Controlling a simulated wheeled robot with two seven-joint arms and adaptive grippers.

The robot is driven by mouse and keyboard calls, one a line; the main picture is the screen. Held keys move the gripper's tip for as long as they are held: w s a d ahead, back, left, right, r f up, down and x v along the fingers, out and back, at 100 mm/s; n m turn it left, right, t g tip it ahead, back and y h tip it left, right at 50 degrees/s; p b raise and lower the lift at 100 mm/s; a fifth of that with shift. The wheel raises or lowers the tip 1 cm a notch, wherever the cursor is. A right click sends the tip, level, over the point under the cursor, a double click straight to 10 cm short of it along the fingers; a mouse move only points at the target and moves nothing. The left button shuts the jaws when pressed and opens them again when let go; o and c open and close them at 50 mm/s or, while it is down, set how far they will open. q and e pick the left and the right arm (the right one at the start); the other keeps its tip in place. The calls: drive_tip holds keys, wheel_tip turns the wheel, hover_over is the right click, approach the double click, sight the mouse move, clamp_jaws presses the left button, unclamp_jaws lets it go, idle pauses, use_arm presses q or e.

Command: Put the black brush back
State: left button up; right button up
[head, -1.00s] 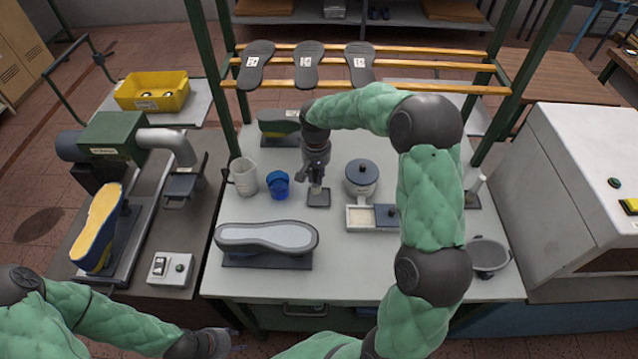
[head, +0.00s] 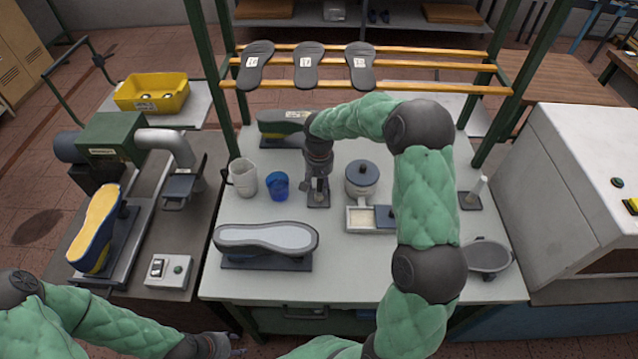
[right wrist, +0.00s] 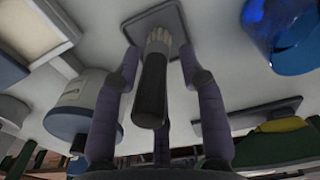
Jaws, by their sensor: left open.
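The black brush (right wrist: 152,88) has a dark handle and a pale end that meets a dark square pad (right wrist: 178,18) on the bench. In the head view the pad (head: 318,204) lies between the blue cup and the lidded pot, with the brush partly hidden by my gripper. My right gripper (right wrist: 158,62) is open, its fingers on either side of the brush; a gap shows at least on one side. It also shows in the head view (head: 319,192), over the pad. My left gripper (head: 236,345) is open and empty at the bottom, off the bench front.
A blue cup (head: 278,185) and white jug (head: 244,177) stand left of the pad. A lidded pot (head: 361,180) and a tray (head: 361,219) stand right. A white upright item (head: 479,188) stands further right.

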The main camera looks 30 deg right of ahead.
wheel_tip(320, 180, up, 12)
drive_tip(key=shift+s+r+p, duration=0.1)
drive_tip(key=shift+r+p, duration=0.05)
drive_tip(key=shift+p, duration=1.1)
